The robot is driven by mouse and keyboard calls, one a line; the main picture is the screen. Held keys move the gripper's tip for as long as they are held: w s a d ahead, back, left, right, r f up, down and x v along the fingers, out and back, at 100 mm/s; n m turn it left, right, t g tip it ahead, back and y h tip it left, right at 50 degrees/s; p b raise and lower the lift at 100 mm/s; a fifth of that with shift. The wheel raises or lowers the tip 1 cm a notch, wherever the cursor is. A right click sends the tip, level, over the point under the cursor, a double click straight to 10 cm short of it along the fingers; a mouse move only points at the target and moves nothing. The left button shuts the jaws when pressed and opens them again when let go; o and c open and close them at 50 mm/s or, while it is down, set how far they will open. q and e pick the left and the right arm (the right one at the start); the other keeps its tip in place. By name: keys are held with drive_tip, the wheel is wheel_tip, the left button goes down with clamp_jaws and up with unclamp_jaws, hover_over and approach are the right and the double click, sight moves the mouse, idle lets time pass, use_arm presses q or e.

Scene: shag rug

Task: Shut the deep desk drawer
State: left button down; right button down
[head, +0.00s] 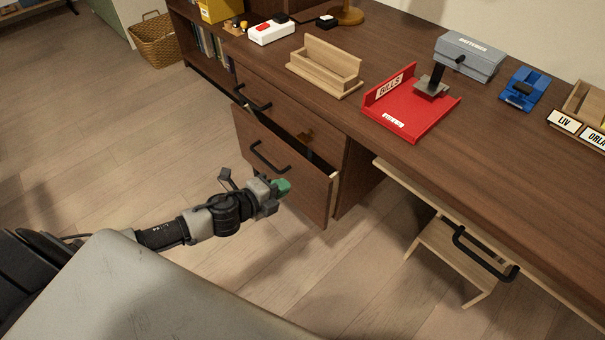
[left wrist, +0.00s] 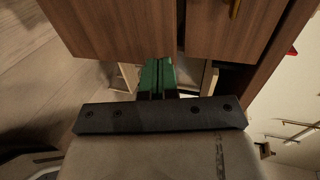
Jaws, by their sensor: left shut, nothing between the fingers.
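The deep desk drawer (head: 300,190) is the lower one in the desk's left pedestal and stands pulled out, with a dark gap showing above and behind its brown front. Its black bar handle (head: 270,158) is on the front. My left gripper (head: 282,186), with green fingertips, is shut and empty. It is in front of the drawer front, just below the handle's right end in the picture; I cannot tell whether it touches. In the left wrist view the green fingers (left wrist: 157,80) are together, close to brown wood panels. My right gripper is not in view.
The upper drawer with its black handle (head: 253,97) looks shut. A light wooden stool (head: 450,255) is under the desk. The desktop holds a red bills tray (head: 405,112), a wooden holder (head: 325,68) and a grey batteries box (head: 470,55). A wicker basket (head: 157,42) stands at the back.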

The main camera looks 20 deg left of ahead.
sight(310, 171)
use_arm(q)
drive_tip(key=x, duration=0.4)
drive_tip(key=r+x, duration=0.1)
drive_tip(key=x, duration=0.2)
drive_tip(key=shift+w+d, duration=0.1)
drive_tip(key=shift+w, duration=0.2)
drive_tip(key=w, duration=0.1)
drive_tip(key=w+d, duration=0.1)
drive_tip(key=w, duration=0.2)
drive_tip(key=shift+w+d+r, duration=0.2)
drive_tip(key=shift+d, duration=0.1)
